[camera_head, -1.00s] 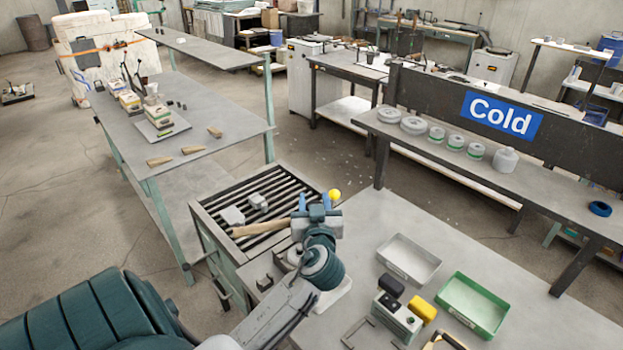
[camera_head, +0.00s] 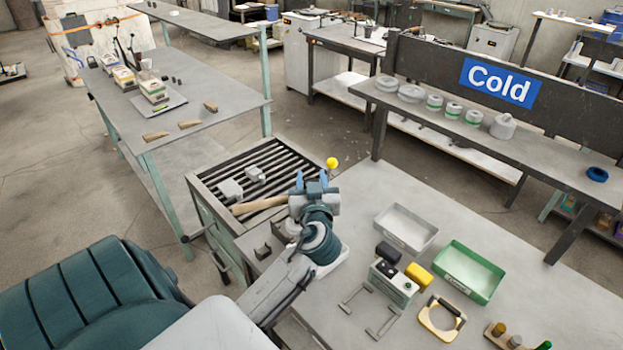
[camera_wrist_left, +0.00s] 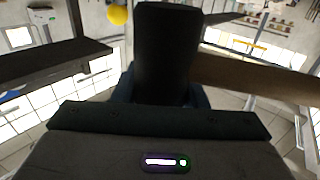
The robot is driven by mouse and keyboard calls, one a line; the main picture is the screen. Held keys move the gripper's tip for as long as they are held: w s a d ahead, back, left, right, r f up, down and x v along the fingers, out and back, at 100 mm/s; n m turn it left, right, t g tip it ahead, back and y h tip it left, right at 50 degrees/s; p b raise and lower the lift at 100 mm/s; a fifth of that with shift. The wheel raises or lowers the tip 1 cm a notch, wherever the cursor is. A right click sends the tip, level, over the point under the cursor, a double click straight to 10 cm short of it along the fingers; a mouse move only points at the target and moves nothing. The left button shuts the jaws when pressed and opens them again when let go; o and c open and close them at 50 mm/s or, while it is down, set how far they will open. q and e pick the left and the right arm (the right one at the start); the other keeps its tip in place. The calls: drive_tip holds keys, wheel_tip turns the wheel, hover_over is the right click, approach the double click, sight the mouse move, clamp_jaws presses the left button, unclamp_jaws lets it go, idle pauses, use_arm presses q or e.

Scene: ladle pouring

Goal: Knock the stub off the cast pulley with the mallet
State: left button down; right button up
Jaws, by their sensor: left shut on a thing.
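My left gripper (camera_head: 313,186) is shut on the mallet, above the near right corner of the slatted grate. The mallet's pale wooden handle (camera_head: 260,205) sticks out to the left over the grate; in the left wrist view the handle (camera_wrist_left: 258,78) runs off to the right. A dark block (camera_wrist_left: 165,50) stands in front of the gripper there, probably the mallet's head. No stub can be made out. My right gripper is not in view.
Two grey blocks (camera_head: 231,189) lie on the slatted grate (camera_head: 285,158). A yellow ball (camera_head: 332,163) stands behind the gripper. A grey tray (camera_head: 405,228), a green tray (camera_head: 469,272) and a switch box (camera_head: 393,284) are on the bench. Grey discs (camera_head: 411,93) stand on the Cold shelf.

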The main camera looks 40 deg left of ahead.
use_arm(q)
wheel_tip(320, 180, down, 12)
drive_tip(key=shift+r, duration=0.15)
drive_tip(key=shift+s+r, duration=0.1)
wheel_tip(320, 180, up, 9)
drive_tip(key=p, duration=0.4)
drive_tip(key=shift+p, duration=0.4)
drive_tip(key=shift+r, duration=0.5)
